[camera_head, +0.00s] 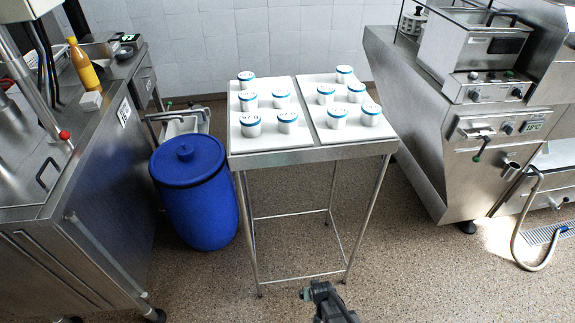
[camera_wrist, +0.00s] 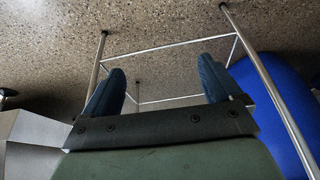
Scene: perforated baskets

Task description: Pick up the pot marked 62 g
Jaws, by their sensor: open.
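Several small white pots with blue-edged lids stand upright on two white boards on a steel table. On the left board (camera_head: 270,140) are pots such as the front left one (camera_head: 250,127) and the front right one (camera_head: 288,123). On the right board (camera_head: 350,131) are others, such as the front pot (camera_head: 337,119) and its neighbour (camera_head: 371,116). The lids carry dark marks too small to read, so I cannot tell which is 62 g. My gripper (camera_head: 312,291) is low in front of the table, away from the pots. In the wrist view its two fingers (camera_wrist: 160,82) are apart and empty.
The steel table (camera_head: 312,154) has thin legs and crossbars, also in the wrist view. A blue barrel (camera_head: 195,195) stands left of it. Steel counters flank both sides, with a yellow bottle (camera_head: 83,64) on the left one. The floor before the table is clear.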

